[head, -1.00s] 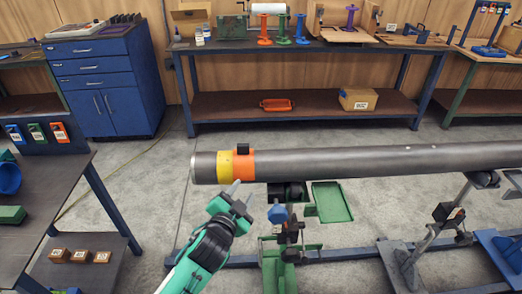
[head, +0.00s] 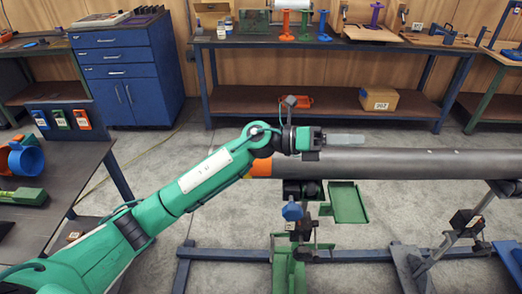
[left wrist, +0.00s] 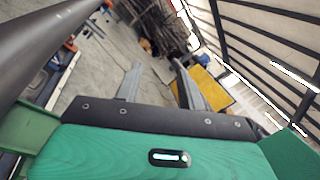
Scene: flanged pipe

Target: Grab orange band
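The orange band (head: 262,165) is around the grey pipe (head: 420,163), near its left end. My left arm crosses in front of that end, so the band shows only in part and the yellow band beside it is almost wholly hidden. My left gripper (head: 345,141) is at the pipe's upper edge, to the right of the orange band, pointing right. In the left wrist view my left gripper (left wrist: 160,87) has its fingers apart with nothing between them. The pipe (left wrist: 35,40) passes at the upper left there. My right gripper is not in view.
A stand (head: 290,240) with a blue knob and a green tray (head: 348,203) is below the pipe. A side table (head: 70,165) at left carries a blue cup, an orange ring and a green part. A workbench (head: 240,42) stands behind the pipe, with clear floor between.

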